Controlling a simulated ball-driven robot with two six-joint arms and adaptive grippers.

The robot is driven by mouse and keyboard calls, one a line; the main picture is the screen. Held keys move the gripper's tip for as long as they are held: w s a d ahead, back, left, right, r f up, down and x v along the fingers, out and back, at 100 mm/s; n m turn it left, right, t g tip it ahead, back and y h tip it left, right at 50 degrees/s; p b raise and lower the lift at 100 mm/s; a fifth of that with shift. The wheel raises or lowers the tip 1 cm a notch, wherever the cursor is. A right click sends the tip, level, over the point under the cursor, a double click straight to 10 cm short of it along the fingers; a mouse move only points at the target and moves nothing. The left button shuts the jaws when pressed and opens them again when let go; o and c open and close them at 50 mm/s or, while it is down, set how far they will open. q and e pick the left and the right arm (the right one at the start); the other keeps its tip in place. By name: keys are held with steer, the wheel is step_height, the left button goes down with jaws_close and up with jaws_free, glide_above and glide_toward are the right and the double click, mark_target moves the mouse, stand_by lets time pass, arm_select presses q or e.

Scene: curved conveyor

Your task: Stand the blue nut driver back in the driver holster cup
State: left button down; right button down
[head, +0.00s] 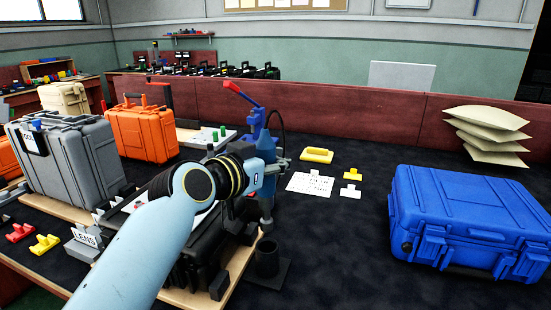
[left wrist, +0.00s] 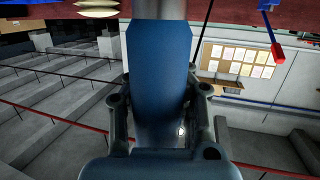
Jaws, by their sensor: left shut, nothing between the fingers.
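My left arm comes in from the lower left in the head view, and its gripper (head: 281,165) is partly hidden by my wrist. The gripper is shut and empty. A dark cup (head: 267,262) on a flat base stands on the dark table below it. An upright blue body (head: 266,207) shows between gripper and cup; I cannot tell whether it is the nut driver or part of the blue stand behind. In the left wrist view, gripper links flank a broad blue shape (left wrist: 160,80) that I cannot identify. My right gripper is not in view.
A blue stand with a red-tipped lever (head: 237,92) rises behind my gripper. A black case (head: 190,262) lies under my arm. A large blue case (head: 470,220) stands at the right. A white sheet (head: 310,184) and yellow pieces lie nearby, with bare table at the front.

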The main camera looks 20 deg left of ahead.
arm_select(q)
step_height(320, 180, down, 11)
steer(key=b, duration=0.9)
steer(key=c, duration=2)
jaws_free()
steer(key=shift+c, duration=0.2)
steer(key=o, duration=1.5)
steer(key=shift+f, duration=0.1)
steer(key=shift+c, duration=0.2)
steer(key=shift+o, duration=0.3)
steer(key=o, duration=0.5)
steer(key=shift+s, duration=0.1)
